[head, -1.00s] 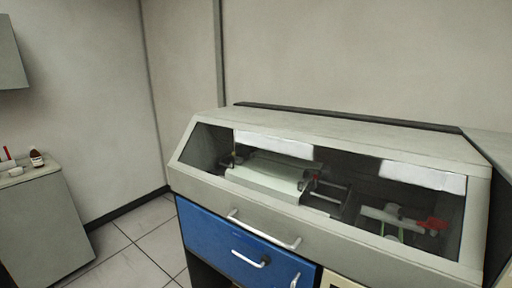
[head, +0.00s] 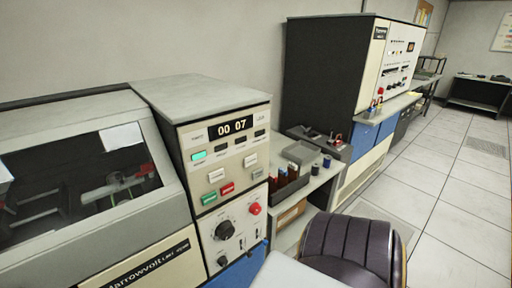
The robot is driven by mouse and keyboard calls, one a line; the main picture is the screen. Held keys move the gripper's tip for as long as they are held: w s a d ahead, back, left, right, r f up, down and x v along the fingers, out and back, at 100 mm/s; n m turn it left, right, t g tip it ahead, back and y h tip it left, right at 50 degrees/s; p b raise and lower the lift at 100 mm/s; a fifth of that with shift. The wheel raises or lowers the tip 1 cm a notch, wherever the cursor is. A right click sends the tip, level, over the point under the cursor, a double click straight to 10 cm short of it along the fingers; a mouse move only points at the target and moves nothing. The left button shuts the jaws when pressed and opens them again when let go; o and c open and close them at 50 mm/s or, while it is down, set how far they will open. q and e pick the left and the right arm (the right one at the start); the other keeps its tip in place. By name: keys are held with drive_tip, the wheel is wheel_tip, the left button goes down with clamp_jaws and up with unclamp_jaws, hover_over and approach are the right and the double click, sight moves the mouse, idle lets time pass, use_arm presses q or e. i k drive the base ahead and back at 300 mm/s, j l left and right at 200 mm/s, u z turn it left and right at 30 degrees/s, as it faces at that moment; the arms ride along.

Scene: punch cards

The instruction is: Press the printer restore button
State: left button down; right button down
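The control panel (head: 225,165) of a grey and cream machine stands left of centre in the head view. Its display (head: 232,128) reads 00 07. Below it are a lit green indicator (head: 198,156), several pale buttons, a green button (head: 209,199) and a red button (head: 227,189). Lower down are a round red knob or button (head: 255,209) and a large black dial (head: 224,230). The labels are too small to read, so I cannot tell which one is the printer restore button. Neither gripper is in view.
A windowed machine housing (head: 60,115) adjoins the panel on the left. A dark chair (head: 350,248) stands close at front right. Behind it is a small table with dark trays and bottles (head: 316,168). A tall black cabinet (head: 325,75) stands beyond. The tiled floor (head: 450,185) at right is clear.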

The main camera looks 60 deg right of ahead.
sight(213, 177)
drive_tip(key=z, duration=1.7)
